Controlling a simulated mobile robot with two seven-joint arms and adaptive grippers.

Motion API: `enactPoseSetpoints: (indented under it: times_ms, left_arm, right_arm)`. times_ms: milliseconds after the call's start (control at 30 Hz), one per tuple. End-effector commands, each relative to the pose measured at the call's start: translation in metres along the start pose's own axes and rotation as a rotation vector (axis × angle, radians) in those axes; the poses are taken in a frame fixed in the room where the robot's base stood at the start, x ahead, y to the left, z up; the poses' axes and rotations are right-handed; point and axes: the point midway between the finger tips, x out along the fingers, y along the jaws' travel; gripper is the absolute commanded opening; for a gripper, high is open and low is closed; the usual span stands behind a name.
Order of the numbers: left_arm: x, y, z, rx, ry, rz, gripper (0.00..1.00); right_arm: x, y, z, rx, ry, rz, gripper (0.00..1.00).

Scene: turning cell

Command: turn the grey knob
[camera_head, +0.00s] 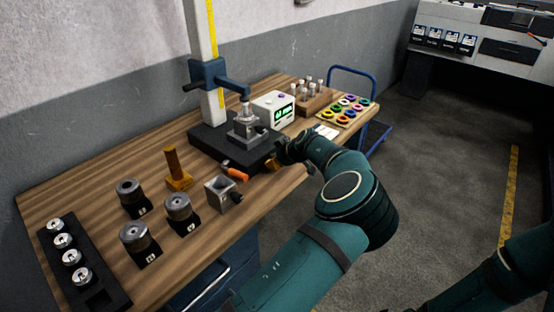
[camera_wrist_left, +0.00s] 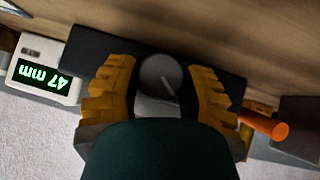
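The grey knob (camera_wrist_left: 161,77) is a round dark-grey disc with a light pointer line, seen face-on in the left wrist view. It sits on a dark base plate (camera_wrist_left: 88,48). My left gripper (camera_wrist_left: 161,72) is open, with its yellow ridged fingers on either side of the knob. A small gap shows between the knob and each finger. In the head view my left gripper (camera_head: 278,154) is at the front right edge of the black gauge stand base (camera_head: 205,141), and the knob is hidden. My right gripper is not in view.
A white display box (camera_head: 274,109) reads 47 mm in the left wrist view (camera_wrist_left: 42,72). An orange-handled tool (camera_head: 236,172) and a grey block (camera_head: 222,192) are near the gripper. Several dark cylinders, a tube rack (camera_head: 313,104) and a ring board (camera_head: 346,124) occupy the bench.

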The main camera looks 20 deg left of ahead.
Motion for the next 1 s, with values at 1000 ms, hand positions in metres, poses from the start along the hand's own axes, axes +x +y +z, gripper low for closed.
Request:
enactPoseSetpoints:
  times_ms: [1000]
  left_arm:
    - [0.002,0.002,0.0,0.353,0.001,-0.354,0.04]
  right_arm:
    - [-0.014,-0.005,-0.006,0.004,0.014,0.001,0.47]
